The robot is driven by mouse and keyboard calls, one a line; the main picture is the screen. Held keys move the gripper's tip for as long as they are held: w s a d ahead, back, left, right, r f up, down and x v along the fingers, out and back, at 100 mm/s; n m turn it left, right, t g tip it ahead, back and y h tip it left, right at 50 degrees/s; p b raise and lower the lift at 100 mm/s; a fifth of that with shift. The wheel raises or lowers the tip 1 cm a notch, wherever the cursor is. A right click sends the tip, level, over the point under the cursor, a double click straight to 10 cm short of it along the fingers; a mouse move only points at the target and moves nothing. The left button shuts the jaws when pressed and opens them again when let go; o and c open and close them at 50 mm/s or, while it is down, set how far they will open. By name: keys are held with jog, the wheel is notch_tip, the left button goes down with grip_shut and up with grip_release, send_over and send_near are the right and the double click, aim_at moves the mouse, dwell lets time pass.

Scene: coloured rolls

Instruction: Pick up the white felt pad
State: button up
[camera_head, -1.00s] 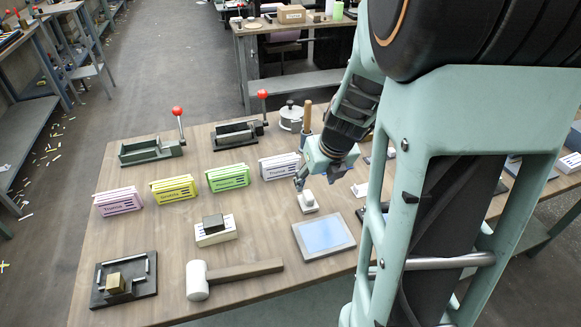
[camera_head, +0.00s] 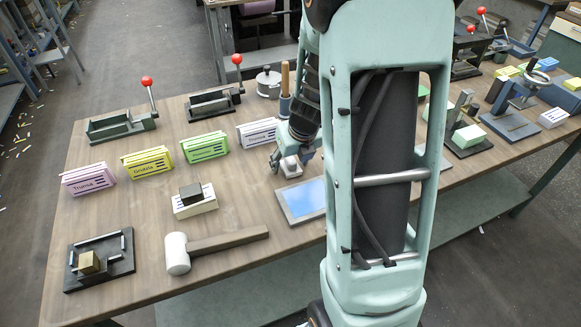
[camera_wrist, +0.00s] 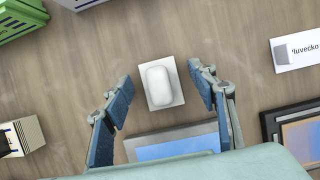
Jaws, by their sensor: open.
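The white felt pad (camera_wrist: 158,84) looks like a rounded white block lying on a flat pale square (camera_wrist: 153,103) in the wrist view. In the head view the white pad (camera_head: 290,166) is small and partly hidden by my gripper (camera_head: 288,158). My gripper (camera_wrist: 159,80) is open and empty, with one blue-grey finger on the left of the pad and one on the right. There is a visible gap between each finger and the pad. How far my fingertips are above the table is hard to tell.
A tablet with a blue screen (camera_head: 304,199) lies just in front of the pad. A green box (camera_head: 204,147) and a white labelled box (camera_head: 257,133) stand to the left. A mallet (camera_head: 213,245) lies at the front left. Bare table surrounds the pad's back side.

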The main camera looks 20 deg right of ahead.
jog(key=c, duration=1.3)
jog(key=shift+r, duration=0.2)
jog(key=shift+c, duration=0.2)
